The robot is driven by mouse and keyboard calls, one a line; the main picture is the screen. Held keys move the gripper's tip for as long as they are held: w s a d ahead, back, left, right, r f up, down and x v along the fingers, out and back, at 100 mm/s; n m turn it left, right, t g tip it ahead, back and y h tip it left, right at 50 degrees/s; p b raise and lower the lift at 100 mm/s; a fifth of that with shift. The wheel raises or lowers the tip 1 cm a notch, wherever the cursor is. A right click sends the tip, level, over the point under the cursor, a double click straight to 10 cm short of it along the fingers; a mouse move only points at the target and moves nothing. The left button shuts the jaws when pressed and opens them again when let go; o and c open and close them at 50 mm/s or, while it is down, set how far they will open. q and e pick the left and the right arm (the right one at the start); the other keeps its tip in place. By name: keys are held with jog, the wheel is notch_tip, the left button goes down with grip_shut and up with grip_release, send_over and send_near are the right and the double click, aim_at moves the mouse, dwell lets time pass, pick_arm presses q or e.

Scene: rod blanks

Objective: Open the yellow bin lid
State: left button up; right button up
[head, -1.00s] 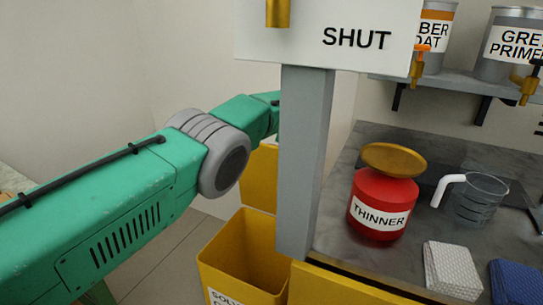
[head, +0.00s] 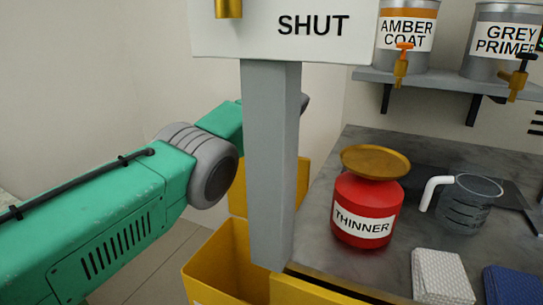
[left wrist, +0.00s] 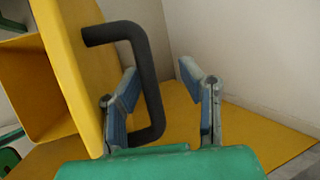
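The yellow bin (head: 215,262) stands open at the lower middle of the head view, partly behind a grey post. Its yellow lid (head: 303,188) is raised at the back of the bin, partly hidden by the post. In the left wrist view the lid (left wrist: 80,50) is tilted up, with a black bar handle (left wrist: 150,85) on its face. My left gripper (left wrist: 160,75) is open there, one finger on the lid side of the handle bar and the other beyond it. I cannot tell whether either finger touches it. The head view hides this gripper behind the post. My right gripper is not in view.
The grey post (head: 270,165) carries a white SHUT sign (head: 300,45) in front of the bin. On the grey counter (head: 395,150) are a red THINNER can (head: 365,205), a clear jug (head: 468,205) and folded cloths (head: 442,278). Paint cans (head: 405,40) stand on a shelf (head: 440,83).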

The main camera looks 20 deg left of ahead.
pick_arm(q)
jog(key=shift+f, duration=0.2)
jog(key=shift+r, duration=0.1)
jog(key=shift+s+d+r, duration=0.1)
jog(key=shift+s+r, duration=0.15)
jog(key=shift+r, duration=0.25)
jog(key=v, duration=0.6)
jog(key=shift+r, duration=0.2)
jog(key=shift+s, duration=0.1)
